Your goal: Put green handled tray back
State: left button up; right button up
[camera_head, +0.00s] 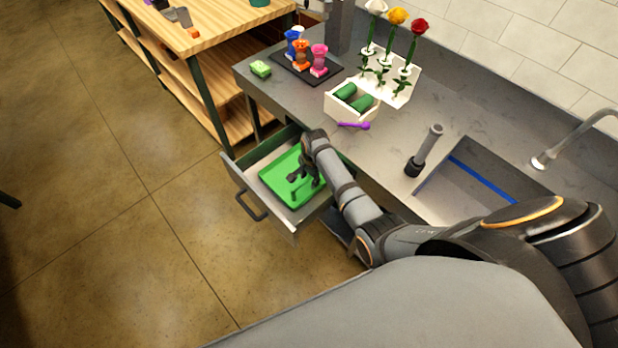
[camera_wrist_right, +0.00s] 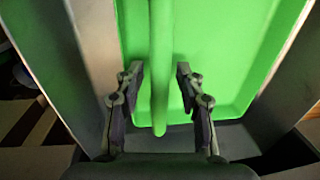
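The green handled tray (camera_head: 277,178) lies inside the open drawer (camera_head: 243,187) under the counter. My right gripper (camera_head: 303,187) reaches down into the drawer over the tray. In the right wrist view the tray (camera_wrist_right: 225,60) fills the drawer, and its long green handle (camera_wrist_right: 160,70) runs between the two fingers. There my right gripper (camera_wrist_right: 158,88) is open, with a gap on each side of the handle. My left gripper is not in view.
The drawer's front has a dark pull handle (camera_head: 250,206). On the counter are a green sponge (camera_head: 261,68), a black tray (camera_head: 290,72) with colourful items, a white box (camera_head: 345,108), a purple tool (camera_head: 354,125) and a flower stand (camera_head: 402,88). A sink (camera_head: 465,190) is at right.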

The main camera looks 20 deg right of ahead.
notch_tip(320, 180, up, 12)
jog(key=s, duration=0.1)
jog(key=shift+d+r, duration=0.15)
jog(key=shift+d, duration=0.05)
jog(key=shift+s, duration=0.15)
dwell(0.4)
